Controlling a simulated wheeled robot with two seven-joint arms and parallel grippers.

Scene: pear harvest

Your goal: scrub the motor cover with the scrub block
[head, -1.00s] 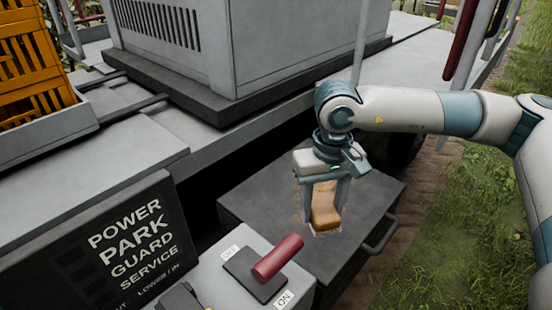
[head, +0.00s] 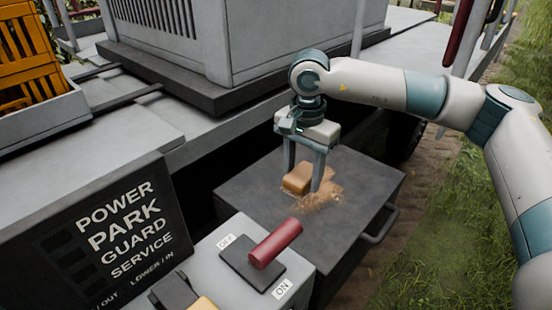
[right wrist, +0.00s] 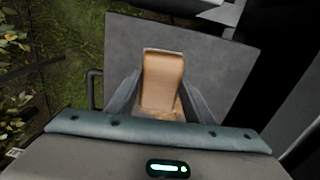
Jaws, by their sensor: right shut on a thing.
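The motor cover (head: 250,200) is a dark grey flat-topped box with a side handle, in the middle of the head view. A brown dirty patch (head: 322,198) lies on its top, mostly right of and in front of the block. The scrub block (head: 297,178) is tan and rests on or just above the cover; exact contact is hard to tell. My right gripper (head: 302,182) points down and is shut on the block, one finger on each side. In the right wrist view the block (right wrist: 163,82) sits between the fingers over the cover (right wrist: 210,60). My left gripper is not in view.
A grey switch box with a red lever (head: 275,243) stands in front of the cover. A black sign panel (head: 105,235) is at the left. A large grey housing (head: 255,45) stands behind, with a yellow crate (head: 30,60) at far left. Grass lies right.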

